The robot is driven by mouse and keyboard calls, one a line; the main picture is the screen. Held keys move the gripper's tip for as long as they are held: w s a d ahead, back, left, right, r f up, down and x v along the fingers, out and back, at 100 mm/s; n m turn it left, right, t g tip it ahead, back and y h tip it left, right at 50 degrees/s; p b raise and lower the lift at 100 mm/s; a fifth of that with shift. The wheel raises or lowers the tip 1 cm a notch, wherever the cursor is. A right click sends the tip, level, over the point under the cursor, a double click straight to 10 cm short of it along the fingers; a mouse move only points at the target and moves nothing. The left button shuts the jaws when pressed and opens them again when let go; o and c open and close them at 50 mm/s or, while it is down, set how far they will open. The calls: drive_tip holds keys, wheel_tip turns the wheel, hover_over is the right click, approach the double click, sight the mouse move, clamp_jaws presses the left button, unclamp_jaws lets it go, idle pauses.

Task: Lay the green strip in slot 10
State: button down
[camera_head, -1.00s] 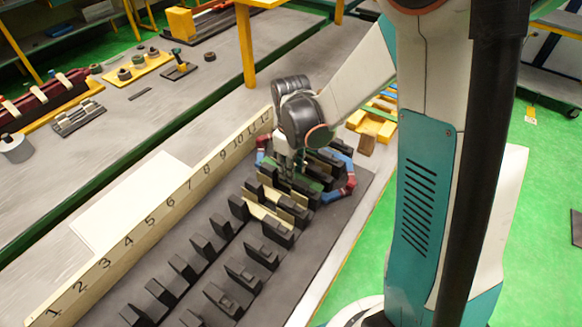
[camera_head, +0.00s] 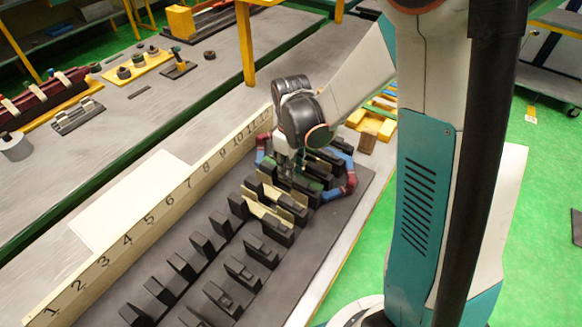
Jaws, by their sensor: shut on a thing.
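The slotted fixture is a dark plate (camera_head: 262,290) with two rows of black blocks, beside a cream board (camera_head: 150,225) numbered 1 to 12. My gripper (camera_head: 293,172) points down between the blocks near numbers 9 to 10 and is largely hidden by my wrist. It is shut on the green strip (camera_head: 308,184), which sits low between the block rows. Whether the strip touches the slot floor, and exactly which slot it is over, I cannot tell.
Cream strips (camera_head: 262,213) lie between blocks just nearer than the green strip. Yellow blocks (camera_head: 377,122) stand at the right of the bench. Black blocks stand close around my gripper.

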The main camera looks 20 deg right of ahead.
drive_tip(key=shift+f+b, duration=0.4)
idle(0.4)
drive_tip(key=c, duration=1.2)
unclamp_jaws()
drive_tip(key=shift+c, duration=0.2)
drive_tip(key=shift+r+p, duration=0.65)
drive_tip(key=shift+r, duration=0.3)
wheel_tip(320, 180, up, 7)
drive_tip(key=p, duration=0.5)
drive_tip(key=shift+r, duration=0.15)
